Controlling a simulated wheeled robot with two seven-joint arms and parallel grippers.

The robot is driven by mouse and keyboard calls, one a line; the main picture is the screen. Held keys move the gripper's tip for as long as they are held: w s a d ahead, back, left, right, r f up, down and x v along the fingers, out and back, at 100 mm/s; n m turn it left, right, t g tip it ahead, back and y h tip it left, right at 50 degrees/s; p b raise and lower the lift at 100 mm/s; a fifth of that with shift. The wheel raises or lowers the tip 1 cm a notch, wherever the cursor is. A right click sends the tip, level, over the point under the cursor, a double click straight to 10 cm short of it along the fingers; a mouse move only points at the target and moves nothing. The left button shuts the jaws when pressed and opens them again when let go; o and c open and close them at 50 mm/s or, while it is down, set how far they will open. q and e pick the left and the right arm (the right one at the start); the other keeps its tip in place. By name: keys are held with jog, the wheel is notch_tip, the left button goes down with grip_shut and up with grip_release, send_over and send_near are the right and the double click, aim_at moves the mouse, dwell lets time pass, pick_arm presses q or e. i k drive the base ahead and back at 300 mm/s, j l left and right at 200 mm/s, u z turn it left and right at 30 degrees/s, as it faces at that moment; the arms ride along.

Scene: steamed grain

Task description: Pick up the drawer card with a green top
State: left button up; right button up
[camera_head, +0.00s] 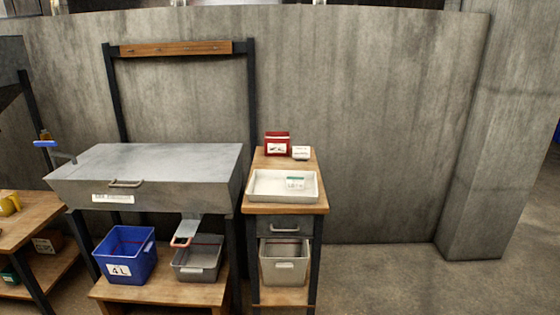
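A small white card with a green top edge and dark print (295,184) is in the right part of a shallow white tray (262,197). I cannot tell whether the card lies flat or leans. The tray sits on the wooden top of a narrow stand (287,209) right of the grey metal table. Neither of my grippers shows in this view.
A red box (277,142) and a small white labelled block (301,153) stand behind the tray. The big grey metal table (150,165) stands left, with a blue bin (127,253) and a grey bin (199,262) below. The floor right of the stand is clear.

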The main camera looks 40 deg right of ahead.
aim_at(296, 183)
jog(key=i+l+u, duration=0.1)
jog(key=l+u, duration=0.2)
jog(key=l, duration=0.7)
jog(key=l+u, duration=0.3)
jog(key=l, duration=0.75)
jog(key=k+l+u, duration=0.25)
jog(key=l, duration=0.75)
jog(key=i, duration=0.1)
